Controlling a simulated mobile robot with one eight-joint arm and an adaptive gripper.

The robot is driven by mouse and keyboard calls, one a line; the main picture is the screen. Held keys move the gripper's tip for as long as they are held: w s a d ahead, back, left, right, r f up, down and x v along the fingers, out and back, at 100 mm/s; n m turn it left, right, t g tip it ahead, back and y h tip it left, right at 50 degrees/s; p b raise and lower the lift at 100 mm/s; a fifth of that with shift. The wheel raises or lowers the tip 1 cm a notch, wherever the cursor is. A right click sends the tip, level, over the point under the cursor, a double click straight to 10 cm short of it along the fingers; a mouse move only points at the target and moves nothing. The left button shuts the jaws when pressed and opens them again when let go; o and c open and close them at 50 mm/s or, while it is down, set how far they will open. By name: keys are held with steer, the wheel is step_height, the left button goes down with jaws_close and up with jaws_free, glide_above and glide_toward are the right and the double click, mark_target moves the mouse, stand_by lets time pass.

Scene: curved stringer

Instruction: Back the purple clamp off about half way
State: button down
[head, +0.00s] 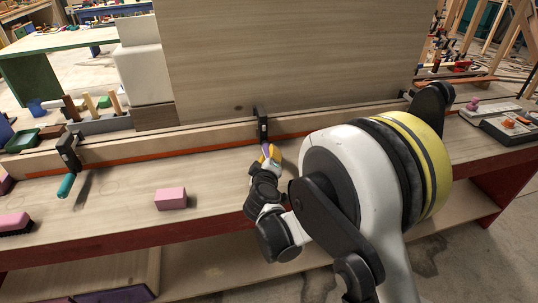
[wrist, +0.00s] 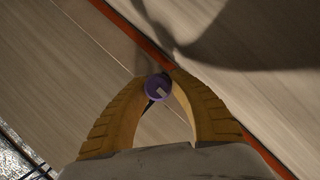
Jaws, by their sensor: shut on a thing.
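The purple clamp handle (wrist: 158,88) shows end-on in the wrist view as a round purple knob with a pale mark. My gripper (wrist: 160,84) has its yellow fingertips closed around it from both sides. In the head view my gripper (head: 270,154) is at the bench, just below a black clamp (head: 262,122) on the long wooden strip, with a bit of purple between the fingers. My arm's wrist hides most of the handle. How far the clamp's screw is wound cannot be told.
Another black clamp with a teal handle (head: 66,185) is on the strip at left. A pink block (head: 170,198) lies on the bench (head: 120,215) left of my gripper. A tall wooden panel (head: 290,55) stands behind the strip. A pink brush (head: 15,223) lies far left.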

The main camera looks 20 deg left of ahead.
steer(key=c, duration=1.2)
jaws_free()
steer(key=v, duration=1.1)
steer(key=shift+s, duration=0.3)
steer(key=shift+s+d, duration=0.15)
steer(key=shift+s, duration=0.05)
